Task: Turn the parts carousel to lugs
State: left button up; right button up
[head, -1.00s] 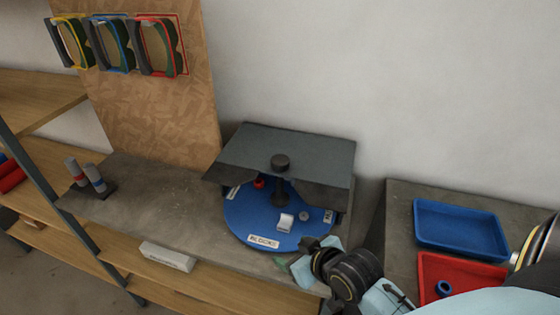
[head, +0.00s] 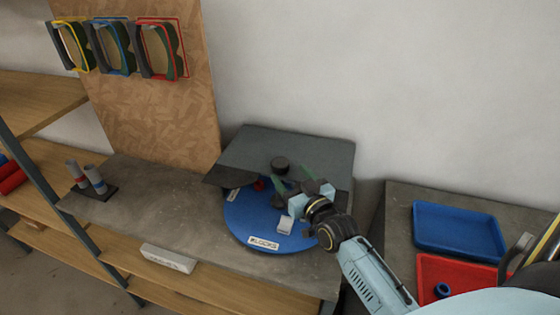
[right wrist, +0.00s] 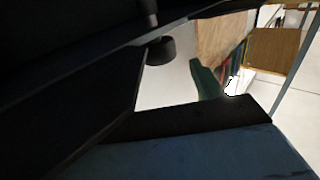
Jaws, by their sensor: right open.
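The parts carousel is a blue round turntable (head: 243,222) on the grey bench, partly under a dark grey cover (head: 310,150). A white label reading roughly "BLOCKS" (head: 263,243) is at its front edge. A pale block (head: 285,225) lies on it, and a red part (head: 259,185) shows at the cover's edge. My right gripper (head: 292,182) is open over the turntable, at the cover's front edge near the central post. Whether it touches anything is unclear. My left gripper is not in view.
A blue tray (head: 456,230) and a red tray (head: 440,268) holding a blue ring (head: 442,290) are at the right. A two-post stand (head: 92,185) is at the left. The bench between is clear.

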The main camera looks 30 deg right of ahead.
aim_at(284, 168)
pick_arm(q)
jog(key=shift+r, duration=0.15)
pick_arm(e)
jog(key=w, duration=0.6)
jog(key=shift+w+d, duration=0.25)
jog(key=shift+w, duration=0.15)
jog(key=shift+c, duration=0.5)
